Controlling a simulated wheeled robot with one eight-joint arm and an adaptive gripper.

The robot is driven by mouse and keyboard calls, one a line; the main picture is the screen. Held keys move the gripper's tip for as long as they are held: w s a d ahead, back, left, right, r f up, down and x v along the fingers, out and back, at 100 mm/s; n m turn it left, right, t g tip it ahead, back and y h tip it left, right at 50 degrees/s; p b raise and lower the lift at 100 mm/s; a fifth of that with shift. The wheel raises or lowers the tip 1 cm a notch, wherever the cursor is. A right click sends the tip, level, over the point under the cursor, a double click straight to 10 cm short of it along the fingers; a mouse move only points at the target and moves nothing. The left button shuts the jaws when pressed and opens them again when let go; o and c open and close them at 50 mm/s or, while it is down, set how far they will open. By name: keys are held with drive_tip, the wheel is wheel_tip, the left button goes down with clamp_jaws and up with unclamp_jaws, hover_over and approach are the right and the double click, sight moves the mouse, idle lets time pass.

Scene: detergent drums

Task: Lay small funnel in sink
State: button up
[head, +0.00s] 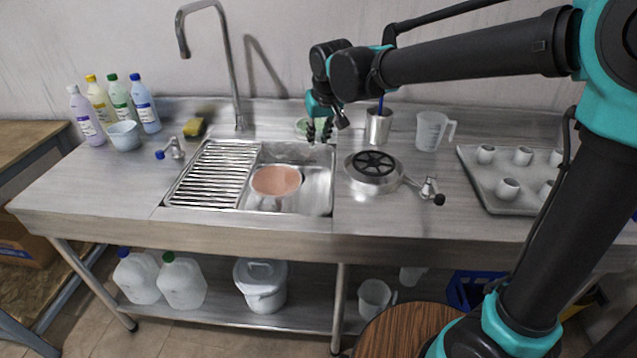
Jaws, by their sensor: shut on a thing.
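My gripper (319,131) points down over the back of the counter, just behind the sink's right basin. It is shut at a pale green piece (301,127), which seems to be the small funnel. The gripper's dark fingers cover much of it, so its shape and exact hold are unclear. The steel sink (318,190) is in front of and below the gripper. A round orange-pink vessel (276,180) stands in its basin, and a ribbed drainboard (213,174) is on the left.
A tall faucet (233,70) rises behind the sink. To the right are a steel cup (378,127), a round burner-like device (372,168), a clear jug (431,131) and a tray of cups (487,191). Bottles (145,105) and a bowl (124,136) stand left.

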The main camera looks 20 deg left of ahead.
wheel_tip(320, 180, down, 16)
drive_tip(key=shift+r, duration=0.1)
idle(0.4)
drive_tip(key=shift+f, duration=0.6)
drive_tip(key=o, duration=0.6)
drive_tip(key=shift+c, duration=0.2)
drive_tip(key=shift+r, duration=0.1)
drive_tip(key=shift+r, duration=0.3)
drive_tip(key=v, duration=1.2)
drive_tip(key=shift+r, duration=0.25)
drive_tip(key=shift+s, duration=0.1)
